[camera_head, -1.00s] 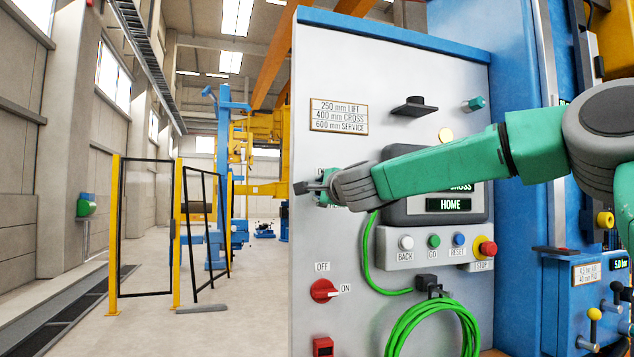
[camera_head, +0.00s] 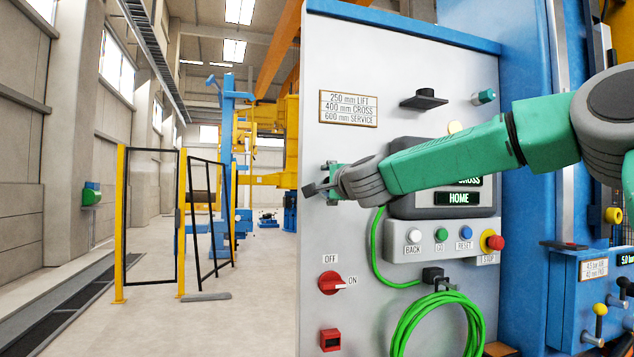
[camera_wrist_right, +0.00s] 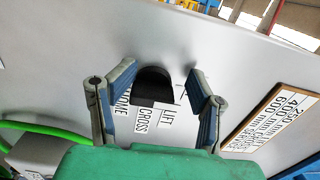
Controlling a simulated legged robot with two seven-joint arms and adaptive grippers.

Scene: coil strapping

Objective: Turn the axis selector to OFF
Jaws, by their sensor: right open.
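The axis selector is a black knob (camera_wrist_right: 153,86) on the grey panel, seen in the right wrist view. Labels HOME, CROSS and LIFT stand beside it; I cannot read an OFF label there or tell where the knob points. My right gripper (camera_wrist_right: 163,70) is open, with one blue-grey finger on each side of the knob; I cannot tell whether they touch it. In the head view my right gripper (camera_head: 327,187) is at the panel's left part, and the arm and gripper hide the selector. My left gripper is not in view.
The grey panel (camera_head: 420,70) also carries a red OFF/ON switch (camera_head: 331,283), a button box (camera_head: 440,245) with a red stop button (camera_head: 492,241), a HOME display (camera_head: 455,198) and a coiled green cable (camera_head: 435,320). A plate sign (camera_head: 348,108) is above the gripper. Open floor lies left, with fence posts.

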